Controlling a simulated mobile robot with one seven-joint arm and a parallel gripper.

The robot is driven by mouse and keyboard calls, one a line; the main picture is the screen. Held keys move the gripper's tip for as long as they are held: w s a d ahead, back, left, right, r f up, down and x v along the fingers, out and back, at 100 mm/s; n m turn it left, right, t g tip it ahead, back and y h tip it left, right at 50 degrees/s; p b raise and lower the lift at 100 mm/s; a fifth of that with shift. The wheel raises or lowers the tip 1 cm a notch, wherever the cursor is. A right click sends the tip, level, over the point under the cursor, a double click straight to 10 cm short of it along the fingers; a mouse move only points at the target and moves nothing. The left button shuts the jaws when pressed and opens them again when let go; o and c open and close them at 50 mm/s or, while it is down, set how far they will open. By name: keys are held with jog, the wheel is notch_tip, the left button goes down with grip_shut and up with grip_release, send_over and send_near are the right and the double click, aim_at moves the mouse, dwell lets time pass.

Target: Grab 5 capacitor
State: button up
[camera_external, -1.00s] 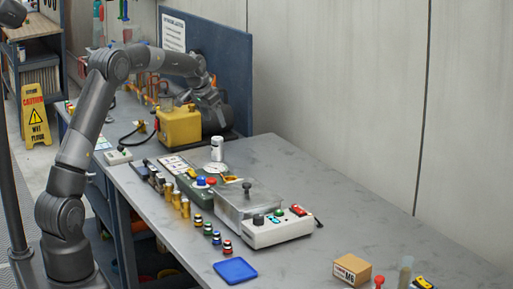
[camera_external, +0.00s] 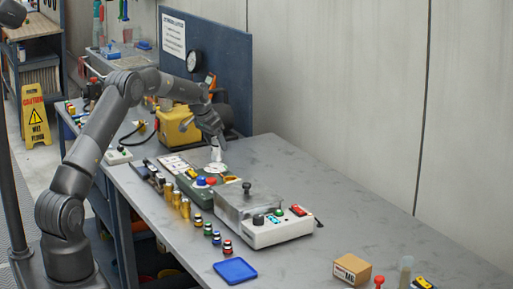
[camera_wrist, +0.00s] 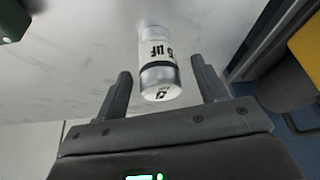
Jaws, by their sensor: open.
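A white cylindrical capacitor (camera_wrist: 160,65) with a dark band and lettering that ends in "uF" stands between the fingers of my gripper (camera_wrist: 160,88) in the wrist view. The two dark fingers are apart, one on each side, with a gap to the capacitor. In the external view my gripper (camera_external: 215,143) points down over the white capacitor (camera_external: 216,155), whose upper part is partly hidden by the fingers.
A yellow box (camera_external: 176,126) stands just behind my arm. A grey-white control box (camera_external: 275,232), several small coloured parts (camera_external: 207,229), a blue pad (camera_external: 235,270) and a cardboard box (camera_external: 352,268) lie nearer.

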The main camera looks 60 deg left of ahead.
aim_at(219, 148)
jog(key=x, duration=0.4)
jog(key=shift+c, duration=0.2)
jog(key=c, duration=1)
jog(key=shift+c, duration=0.5)
jog(key=shift+r, duration=0.15)
